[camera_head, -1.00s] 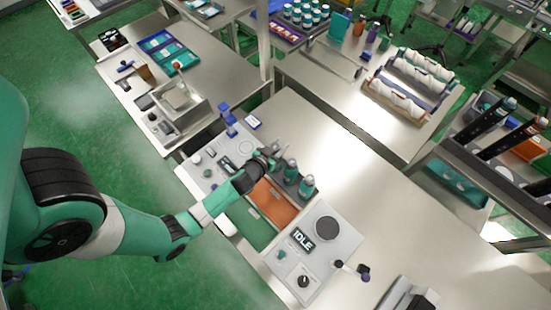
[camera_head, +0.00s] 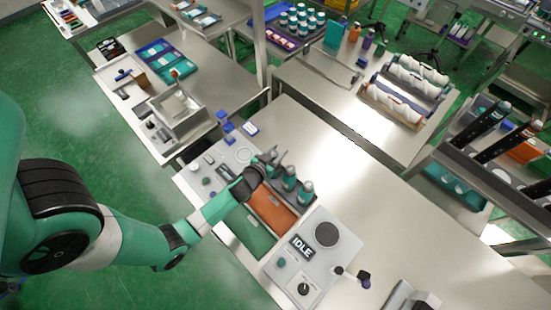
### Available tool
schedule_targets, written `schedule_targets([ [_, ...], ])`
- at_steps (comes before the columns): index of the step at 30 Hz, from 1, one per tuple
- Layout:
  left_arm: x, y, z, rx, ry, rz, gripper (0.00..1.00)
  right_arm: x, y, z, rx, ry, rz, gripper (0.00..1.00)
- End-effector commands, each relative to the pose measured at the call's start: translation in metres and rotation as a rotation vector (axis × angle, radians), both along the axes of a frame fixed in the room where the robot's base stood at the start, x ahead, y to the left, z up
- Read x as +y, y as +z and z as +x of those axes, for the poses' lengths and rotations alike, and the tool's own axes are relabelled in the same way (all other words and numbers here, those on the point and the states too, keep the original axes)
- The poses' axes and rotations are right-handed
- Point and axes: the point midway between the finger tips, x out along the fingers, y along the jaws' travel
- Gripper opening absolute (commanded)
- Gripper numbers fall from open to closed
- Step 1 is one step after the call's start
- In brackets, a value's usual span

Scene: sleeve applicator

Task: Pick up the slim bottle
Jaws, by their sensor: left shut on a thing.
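Teal bottles with grey caps stand in a row at the back edge of the orange tray on the near table. Two show clearly, a middle bottle (camera_head: 289,179) and a right-hand bottle (camera_head: 305,193). My left gripper (camera_head: 272,160) is at the left end of this row, shut on a slim bottle that the fingers and wrist mostly hide. I cannot tell whether that bottle is clear of its place. My right gripper is not in view.
The orange tray (camera_head: 272,208) and a green tray (camera_head: 247,232) lie by my left forearm. A grey panel marked IDLE (camera_head: 327,258) stands to their right. Blue blocks (camera_head: 226,121) are at the table's far left.

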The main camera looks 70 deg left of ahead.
Motion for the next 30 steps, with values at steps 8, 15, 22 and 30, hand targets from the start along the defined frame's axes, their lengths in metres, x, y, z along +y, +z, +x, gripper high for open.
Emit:
schedule_targets([
  [8, 0.000, 0.058, 0.001, -0.006, 0.000, 0.002, 0.00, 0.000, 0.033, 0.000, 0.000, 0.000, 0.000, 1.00],
  [15, 0.000, 0.096, 0.000, -0.004, 0.000, 0.002, 0.00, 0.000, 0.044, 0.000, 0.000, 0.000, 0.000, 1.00],
  [22, 0.000, 0.100, 0.000, -0.002, -0.001, 0.001, 0.00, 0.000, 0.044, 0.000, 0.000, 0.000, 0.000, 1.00],
  [30, -0.001, 0.100, 0.001, -0.002, -0.002, 0.001, 0.00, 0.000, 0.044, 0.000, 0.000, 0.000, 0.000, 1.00],
])
